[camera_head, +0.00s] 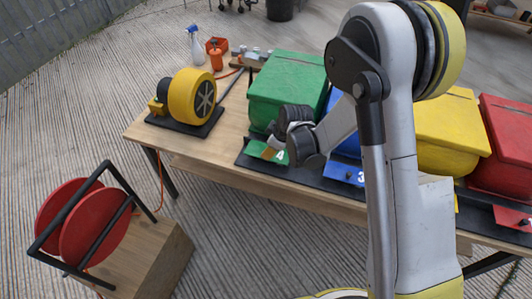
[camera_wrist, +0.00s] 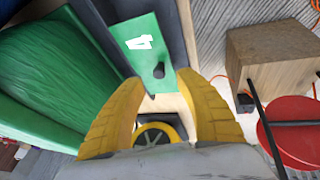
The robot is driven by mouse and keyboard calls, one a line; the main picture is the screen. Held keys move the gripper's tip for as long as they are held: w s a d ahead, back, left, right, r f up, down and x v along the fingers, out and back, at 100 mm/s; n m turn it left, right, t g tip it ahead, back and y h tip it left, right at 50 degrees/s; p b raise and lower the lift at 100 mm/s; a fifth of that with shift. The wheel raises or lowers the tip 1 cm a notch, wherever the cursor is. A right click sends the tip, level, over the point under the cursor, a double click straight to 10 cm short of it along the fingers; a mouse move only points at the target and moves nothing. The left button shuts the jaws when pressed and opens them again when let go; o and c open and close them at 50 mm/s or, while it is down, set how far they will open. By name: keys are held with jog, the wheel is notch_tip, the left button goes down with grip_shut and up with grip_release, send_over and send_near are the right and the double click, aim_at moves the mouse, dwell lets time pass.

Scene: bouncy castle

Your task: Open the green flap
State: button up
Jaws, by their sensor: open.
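The green flap (camera_head: 257,149) lies at the front foot of the green box (camera_head: 290,85), marked with a white 4. In the wrist view the flap (camera_wrist: 128,28) has a small black knob (camera_wrist: 158,71) near its near end. My gripper (camera_head: 269,152) is over the flap, hiding part of it in the head view. In the wrist view its two yellow fingers (camera_wrist: 160,88) are spread, with the knob between and just beyond the tips. Nothing is held. Whether the fingers touch the knob cannot be told.
A blue flap (camera_head: 343,173) marked 3, a yellow box (camera_head: 450,132) and a red box (camera_head: 507,145) stand to the right on the table (camera_head: 220,158). A yellow blower (camera_head: 192,96) is at left. A red cable reel (camera_head: 95,222) on a wooden block stands in front.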

jog(key=b+x, duration=0.1)
jog(key=x, duration=0.4)
jog(key=shift+b, duration=0.3)
jog(key=shift+c, duration=0.2)
grip_shut()
jog(key=shift+w, duration=0.1)
